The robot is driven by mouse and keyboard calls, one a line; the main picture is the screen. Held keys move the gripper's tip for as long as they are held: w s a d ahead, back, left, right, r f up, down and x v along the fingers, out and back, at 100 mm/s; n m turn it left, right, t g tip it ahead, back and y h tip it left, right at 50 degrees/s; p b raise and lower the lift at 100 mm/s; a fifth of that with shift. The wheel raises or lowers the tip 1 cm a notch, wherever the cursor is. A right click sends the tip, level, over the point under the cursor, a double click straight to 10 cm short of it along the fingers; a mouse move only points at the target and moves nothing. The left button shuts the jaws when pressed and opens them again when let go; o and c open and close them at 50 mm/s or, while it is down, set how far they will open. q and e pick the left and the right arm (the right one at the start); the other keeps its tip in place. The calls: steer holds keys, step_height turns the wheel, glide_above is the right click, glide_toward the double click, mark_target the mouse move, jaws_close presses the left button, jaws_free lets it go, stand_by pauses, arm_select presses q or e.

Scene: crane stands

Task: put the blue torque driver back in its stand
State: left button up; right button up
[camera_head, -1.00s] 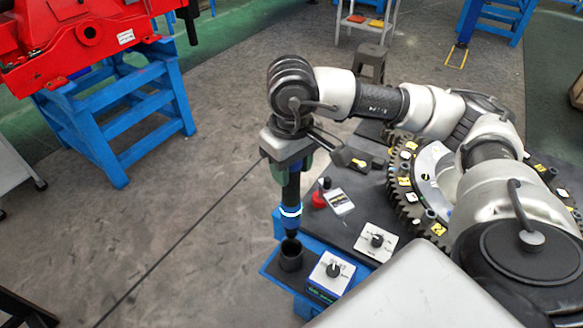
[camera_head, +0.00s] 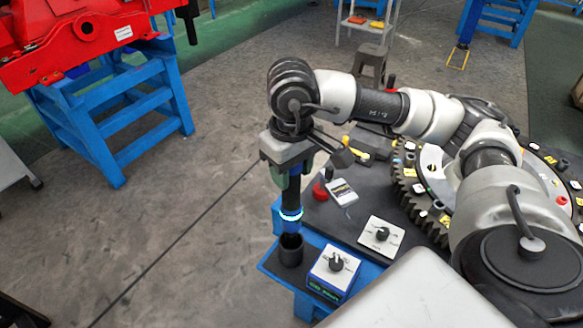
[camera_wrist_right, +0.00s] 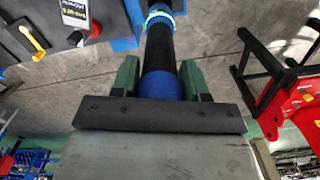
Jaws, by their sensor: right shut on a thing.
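The torque driver (camera_head: 290,200), black with blue parts and a glowing ring, hangs upright in my right gripper (camera_head: 291,178). The gripper's green fingers are shut on it. In the right wrist view the driver (camera_wrist_right: 160,50) runs between the two green fingers (camera_wrist_right: 160,85). The stand, a short black cup (camera_head: 290,252), is at the near left corner of the blue table. The driver's lower blue part is right at the cup's mouth, and its black tip is hidden, seemingly inside the cup. My left gripper is not in view.
A blue box with a dial (camera_head: 332,270) stands close right of the cup. A white dial plate (camera_head: 381,236), a red-based knob (camera_head: 321,189), a phone-like device (camera_head: 342,192) and a large gear (camera_head: 415,205) share the table (camera_head: 345,222). Left of the table is open floor.

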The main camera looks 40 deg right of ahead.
mark_target(292, 187)
steer(key=shift+r+b, duration=0.1)
steer(key=shift+b, duration=0.35)
stand_by(0.5)
stand_by(0.5)
steer(key=shift+f+b, duration=4.7)
steer(key=shift+b, duration=0.65)
steer(key=o, duration=1.3)
steer(key=shift+s+a, duration=0.1)
steer(key=shift+o, duration=0.2)
steer(key=shift+r+p, duration=1.25)
steer(key=shift+r, duration=1.3)
